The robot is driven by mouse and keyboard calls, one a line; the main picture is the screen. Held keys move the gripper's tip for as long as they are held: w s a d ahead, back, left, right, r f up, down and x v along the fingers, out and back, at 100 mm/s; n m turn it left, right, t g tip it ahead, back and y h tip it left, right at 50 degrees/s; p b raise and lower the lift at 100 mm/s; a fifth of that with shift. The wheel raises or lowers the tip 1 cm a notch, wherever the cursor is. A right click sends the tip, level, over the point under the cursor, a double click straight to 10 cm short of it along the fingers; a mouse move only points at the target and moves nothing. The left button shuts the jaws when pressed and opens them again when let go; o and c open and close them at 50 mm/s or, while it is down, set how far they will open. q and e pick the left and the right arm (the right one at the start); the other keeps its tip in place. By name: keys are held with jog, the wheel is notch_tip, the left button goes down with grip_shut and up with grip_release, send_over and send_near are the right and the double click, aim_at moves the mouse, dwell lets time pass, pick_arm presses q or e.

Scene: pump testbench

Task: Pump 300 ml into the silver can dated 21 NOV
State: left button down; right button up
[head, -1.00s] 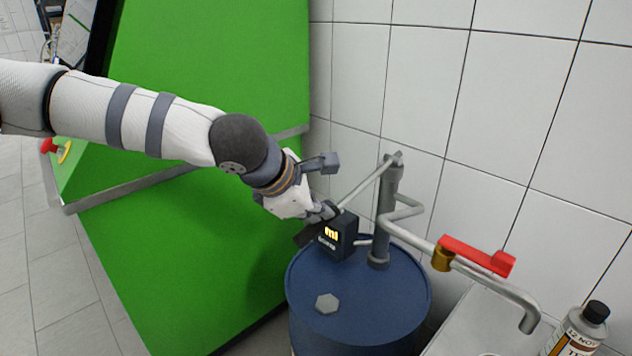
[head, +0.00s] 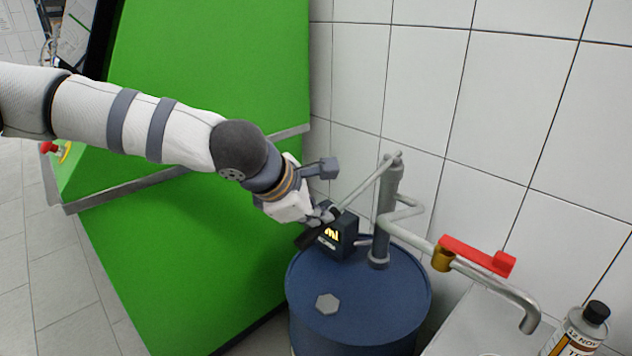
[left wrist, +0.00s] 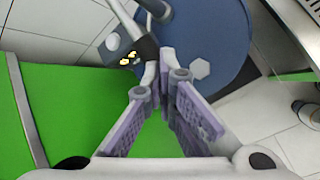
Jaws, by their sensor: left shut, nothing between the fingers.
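My left gripper (head: 326,216) is shut with nothing between its fingers. It is at the hand pump's lever (head: 362,187), close by the lever's black grip (head: 307,236); I cannot tell whether they touch. The pump (head: 385,215) stands on a blue drum (head: 330,282). A dark meter box (head: 343,240) with a lit yellow display sits beside it; the gripper and grip partly cover the display, so no number is readable. A silver can (head: 580,330) with a black cap, labelled 12 NOV, stands at the lower right. No can dated 21 NOV shows. My right gripper is out of view.
A red valve handle (head: 475,255) lies along the outlet pipe (head: 515,300), whose end hangs over a light bench (head: 470,325). A grey hexagonal cap (head: 327,304) is on the drum. A green cabinet (head: 210,230) is at left, a tiled wall (head: 540,130) behind.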

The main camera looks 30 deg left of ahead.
pick_arm(q)
jog(key=shift+w+r, duration=0.15)
jog(key=shift+r, duration=1.2)
notch_tip(320, 180, up, 8)
jog(key=shift+w+d+f, duration=0.15)
jog(key=shift+w+f, duration=0.1)
jog(key=shift+w, duration=0.15)
jog(key=r, duration=0.5)
jog(key=shift+w+d, duration=0.1)
jog(key=shift+w, duration=0.15)
jog(key=shift+f, duration=0.1)
dwell(0.6)
